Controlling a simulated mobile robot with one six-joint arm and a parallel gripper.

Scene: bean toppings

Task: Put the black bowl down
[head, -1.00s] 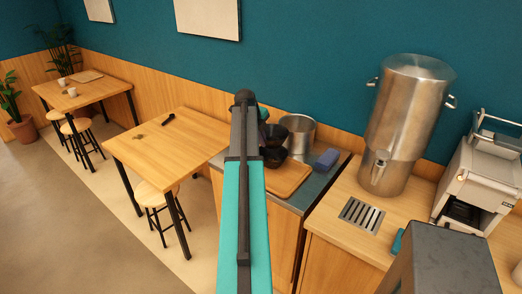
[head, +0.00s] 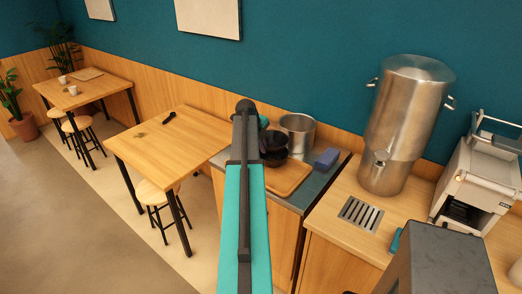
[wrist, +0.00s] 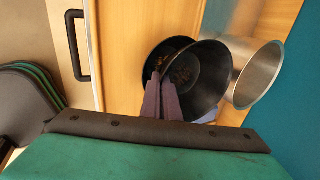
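The black bowl (head: 273,138) is on the counter side, partly hidden behind my arm in the head view. In the wrist view the black bowl (wrist: 206,80) shows large, with its opening toward the camera. A second dark bowl (wrist: 151,47) lies behind and beneath it, overlapping it; its lower part (head: 273,157) shows in the head view. My gripper (wrist: 160,82) has its two fingers close together at the near rim of the black bowl and appears shut on it. In the head view the fingertips are hidden by my arm.
A wooden board (head: 289,179) lies under the bowls on the dark counter. A metal pot (head: 298,128) stands close behind right, also in the wrist view (wrist: 262,78). A blue sponge (head: 326,158) lies right of it. A tall steel urn (head: 405,125) stands further right.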

